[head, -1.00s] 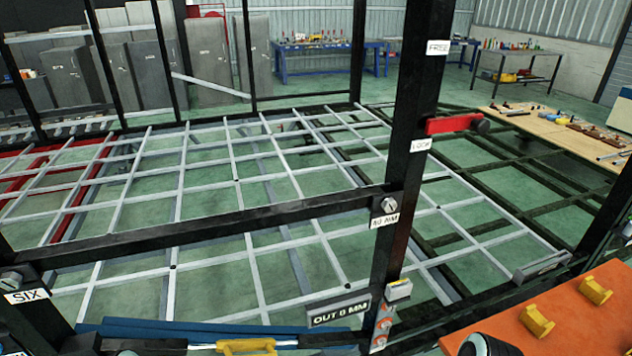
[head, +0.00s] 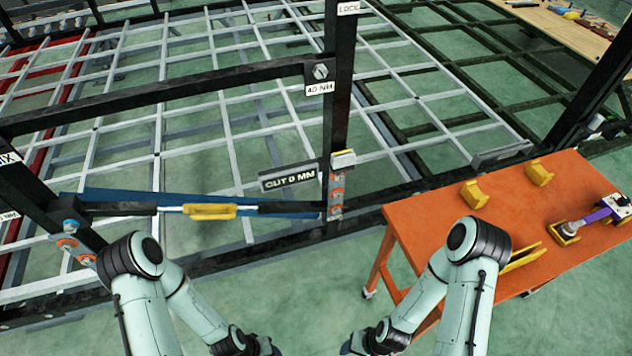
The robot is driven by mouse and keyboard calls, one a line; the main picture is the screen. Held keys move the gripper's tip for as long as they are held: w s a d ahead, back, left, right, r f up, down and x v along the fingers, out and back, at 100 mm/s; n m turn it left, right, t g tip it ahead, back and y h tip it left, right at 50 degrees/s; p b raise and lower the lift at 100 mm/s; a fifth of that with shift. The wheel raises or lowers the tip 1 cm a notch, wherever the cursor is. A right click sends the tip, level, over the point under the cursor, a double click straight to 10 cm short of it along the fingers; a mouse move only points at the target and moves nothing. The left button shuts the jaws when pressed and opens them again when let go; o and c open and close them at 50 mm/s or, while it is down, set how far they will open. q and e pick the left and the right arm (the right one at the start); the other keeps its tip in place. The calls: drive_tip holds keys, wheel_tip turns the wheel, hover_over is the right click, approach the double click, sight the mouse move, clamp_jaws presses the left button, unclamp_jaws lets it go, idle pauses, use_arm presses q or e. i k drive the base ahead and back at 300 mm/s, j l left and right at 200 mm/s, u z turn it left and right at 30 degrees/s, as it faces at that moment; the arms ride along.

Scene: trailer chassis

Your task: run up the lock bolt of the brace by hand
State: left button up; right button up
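A black bar crosses the frame in the head view, with a hex bolt (head: 320,71) at its right end above a "40 NM" label (head: 319,89). Below it lies a lower brace (head: 120,209) with a yellow middle grip (head: 210,211). The brace's left end has a blue bolt head (head: 70,226) and orange-red round parts. Its right end meets a post plate with similar round parts (head: 337,193). I cannot tell which bolt is the lock bolt. Both my arms reach in from the bottom, the forearms angled inward; both grippers are below the picture's edge.
An orange table (head: 430,225) stands at the right with yellow blocks (head: 474,195) and a purple-and-white tool (head: 605,210) in a yellow holder. A black post (head: 340,110) rises mid-frame, with an "OUT 8 MM" sign (head: 289,177) beside it. A white grid frame (head: 190,100) lies behind.

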sight(70, 226)
drive_tip(key=u, duration=1.85)
